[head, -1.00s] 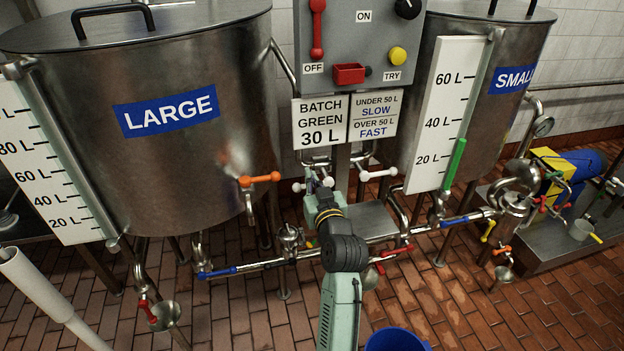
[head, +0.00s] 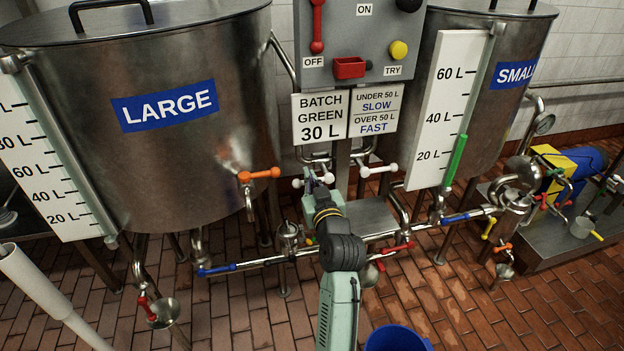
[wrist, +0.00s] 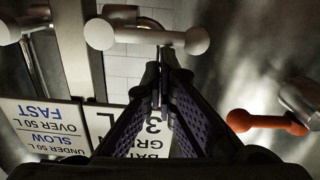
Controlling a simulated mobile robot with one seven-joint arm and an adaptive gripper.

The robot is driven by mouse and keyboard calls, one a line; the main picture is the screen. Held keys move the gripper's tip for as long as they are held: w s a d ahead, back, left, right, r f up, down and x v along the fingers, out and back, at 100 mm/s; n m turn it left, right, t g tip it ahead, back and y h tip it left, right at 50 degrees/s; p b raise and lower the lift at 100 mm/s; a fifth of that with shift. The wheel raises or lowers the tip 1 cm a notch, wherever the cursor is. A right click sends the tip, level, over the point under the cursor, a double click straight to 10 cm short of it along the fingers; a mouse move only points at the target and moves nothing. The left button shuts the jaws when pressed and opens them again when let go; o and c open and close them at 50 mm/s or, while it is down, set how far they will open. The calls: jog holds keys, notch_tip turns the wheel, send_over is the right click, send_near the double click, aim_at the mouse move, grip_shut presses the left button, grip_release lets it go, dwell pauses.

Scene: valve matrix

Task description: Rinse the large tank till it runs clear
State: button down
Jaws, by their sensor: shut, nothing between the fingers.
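The large tank (head: 190,165) is a steel vessel at left with a blue LARGE label. Its white level board (head: 45,170) and sight tube stand on its left side. An orange-handled valve (head: 260,173) sits at its lower right front; the orange handle also shows in the wrist view (wrist: 267,122). My gripper (head: 314,181) is at a white T-handle (head: 297,183) under the signs. In the wrist view my gripper (wrist: 161,82) is shut and empty, its tips close to the white handle (wrist: 145,37). I cannot tell whether they touch. The tank's inside is hidden by its lid.
A second white handle (head: 378,170) is just right. A control box (head: 360,40) has a red lever and yellow button. Blue (head: 216,271) and red (head: 397,248) handles line the low pipe. The small tank (head: 500,110) and pump (head: 575,165) are right. A blue bucket (head: 397,339) is in front.

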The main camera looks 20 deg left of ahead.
jog(key=shift+s+a+f+n+b, duration=0.1)
jog(key=shift+f+n+b, duration=0.25)
jog(key=shift+n+b, duration=0.2)
notch_tip(320, 180, down, 4)
jog(key=n+b, duration=0.2)
jog(key=b, duration=0.1)
jog(key=n+b, duration=0.3)
jog(key=b, duration=0.1)
jog(key=shift+s+a+n+t, duration=0.1)
jog(key=shift+a+n+t, duration=0.05)
jog(key=shift+n+t, duration=0.2)
dwell(0.9)
dwell(3.5)
